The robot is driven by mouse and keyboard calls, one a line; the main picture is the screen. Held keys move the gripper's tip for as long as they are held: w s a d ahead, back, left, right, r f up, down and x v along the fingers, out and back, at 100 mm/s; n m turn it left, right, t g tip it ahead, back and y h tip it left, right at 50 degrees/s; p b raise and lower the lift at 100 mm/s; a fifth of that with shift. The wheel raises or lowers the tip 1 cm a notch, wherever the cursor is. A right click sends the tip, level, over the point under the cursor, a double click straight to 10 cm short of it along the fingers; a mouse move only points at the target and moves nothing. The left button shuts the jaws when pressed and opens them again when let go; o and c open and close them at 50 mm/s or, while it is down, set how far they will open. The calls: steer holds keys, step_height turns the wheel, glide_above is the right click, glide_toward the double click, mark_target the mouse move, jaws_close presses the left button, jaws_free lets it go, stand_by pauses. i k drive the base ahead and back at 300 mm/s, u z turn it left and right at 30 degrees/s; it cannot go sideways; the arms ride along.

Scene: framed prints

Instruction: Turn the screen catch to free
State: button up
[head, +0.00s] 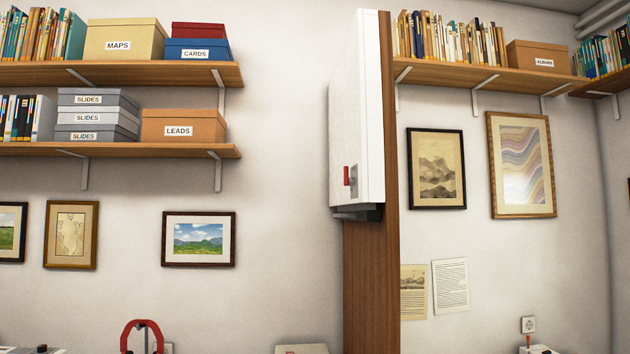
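The screen catch (350,176) is a small red lever on a grey plate. It sits low on the side face of a tall white housing (355,110). The red lever stands roughly upright; I cannot read any mark beside it. A dark grey part (358,212) shows under the housing's lower end. My gripper is not in the head view.
The housing is fixed to a brown wooden post (370,290). Shelves (190,74) with books and boxes flank it, with framed prints below. A red arched object (143,326) and a pale box (302,349) show at the bottom edge. The wall left of the housing is bare.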

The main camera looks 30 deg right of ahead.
mark_target(348, 181)
steer(key=u, duration=0.6)
steer(key=i, duration=0.9)
steer(key=u, duration=0.35)
